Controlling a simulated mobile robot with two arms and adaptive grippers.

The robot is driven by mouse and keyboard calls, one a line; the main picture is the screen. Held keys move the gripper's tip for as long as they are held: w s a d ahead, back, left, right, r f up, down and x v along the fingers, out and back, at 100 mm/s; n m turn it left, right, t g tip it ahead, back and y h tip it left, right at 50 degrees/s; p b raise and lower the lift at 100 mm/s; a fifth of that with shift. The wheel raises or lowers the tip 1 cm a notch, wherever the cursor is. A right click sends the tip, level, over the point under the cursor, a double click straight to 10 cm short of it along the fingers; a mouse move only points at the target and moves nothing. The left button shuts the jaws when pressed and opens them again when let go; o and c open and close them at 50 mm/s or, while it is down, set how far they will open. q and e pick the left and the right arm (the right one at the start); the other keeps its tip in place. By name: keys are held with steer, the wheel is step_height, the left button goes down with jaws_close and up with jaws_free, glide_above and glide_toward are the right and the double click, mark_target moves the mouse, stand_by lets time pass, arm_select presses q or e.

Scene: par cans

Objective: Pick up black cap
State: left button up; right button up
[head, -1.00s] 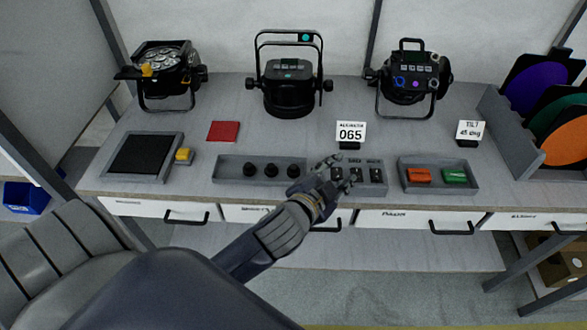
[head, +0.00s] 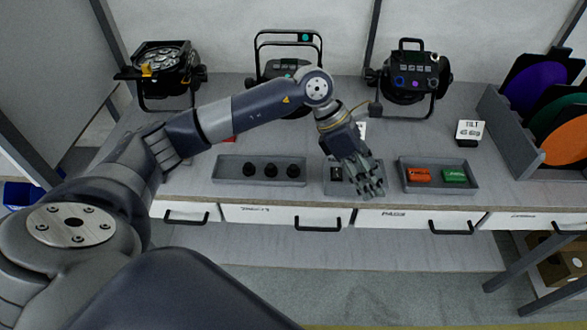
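Three round black caps (head: 272,171) stand in a row in the grey tray (head: 224,181) at the middle left of the bench. A second small grey tray (head: 332,189) to its right holds small black pieces, one of them (head: 337,173) showing at its left. My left gripper (head: 371,190) reaches over this second tray from behind, its fingers pointing down and toward the front edge. The fingers cover most of that tray and hide whether anything is between them. My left gripper is to the right of the round caps and apart from them. My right gripper is not in view.
A tray (head: 473,183) with an orange and a green block lies to the right. Black lamps (head: 408,80) stand along the back. A "TILT" card (head: 469,131) and a rack of coloured discs (head: 540,100) are at the right. My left arm crosses above the bench's left half.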

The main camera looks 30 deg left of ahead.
arm_select(q)
steer(key=a+r+g+y, duration=0.1)
steer(key=a+y, duration=0.6)
steer(key=a, duration=1.2)
glide_above(293, 166)
steer(key=shift+n, duration=0.3)
steer(key=f, duration=0.4)
steer(key=shift+d+f+p, duration=0.3)
steer(key=shift+f+p, duration=0.05)
steer(key=shift+p, duration=0.05)
steer(key=f, duration=0.1)
steer(key=f+p, duration=0.1)
steer(key=f, duration=0.2)
steer(key=shift+s+a+f+p, duration=0.1)
steer(key=shift+a+f+p, duration=0.15)
steer(key=shift+f+p, duration=0.05)
steer(key=shift+f, duration=0.55)
steer(key=c, duration=0.5)
